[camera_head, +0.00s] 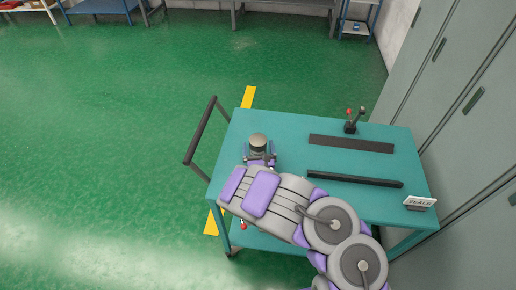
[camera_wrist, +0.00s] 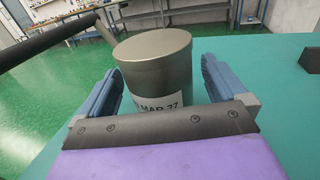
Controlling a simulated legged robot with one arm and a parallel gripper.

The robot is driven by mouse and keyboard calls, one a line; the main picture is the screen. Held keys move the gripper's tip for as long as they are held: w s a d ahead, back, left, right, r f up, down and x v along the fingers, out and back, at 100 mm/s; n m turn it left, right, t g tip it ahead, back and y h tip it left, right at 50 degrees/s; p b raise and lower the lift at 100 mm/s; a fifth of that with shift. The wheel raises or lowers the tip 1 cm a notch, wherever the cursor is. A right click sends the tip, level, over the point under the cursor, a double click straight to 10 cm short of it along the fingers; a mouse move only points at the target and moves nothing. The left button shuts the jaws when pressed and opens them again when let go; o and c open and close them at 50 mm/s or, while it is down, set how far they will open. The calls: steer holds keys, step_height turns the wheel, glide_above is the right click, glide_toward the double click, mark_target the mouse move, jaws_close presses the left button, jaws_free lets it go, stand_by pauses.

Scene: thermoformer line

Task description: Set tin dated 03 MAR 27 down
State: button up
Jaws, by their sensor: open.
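The tin (camera_wrist: 153,66) is a grey metal cylinder with a lid and a white label. The readable part of the label says "MAR 27"; the start of the date is hidden by my gripper's dark edge. It stands upright between the two blue fingers of my gripper (camera_wrist: 160,88), with a visible gap at the right finger. In the head view the tin (camera_head: 258,140) is at the left end of the teal cart top (camera_head: 290,135), at my gripper (camera_head: 258,153). The tin's base is hidden, so I cannot tell its contact with the cart.
The cart has a dark push handle (camera_head: 203,130) at its left. Two dark bars (camera_head: 351,143) (camera_head: 354,179) lie across the top. A small red-knobbed lever (camera_head: 352,120) stands at the back, and a white sign (camera_head: 420,203) is at the right corner. Grey cabinets (camera_head: 455,100) are close on the right.

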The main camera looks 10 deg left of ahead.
steer(key=p+v, duration=0.5)
steer(key=v, duration=0.7)
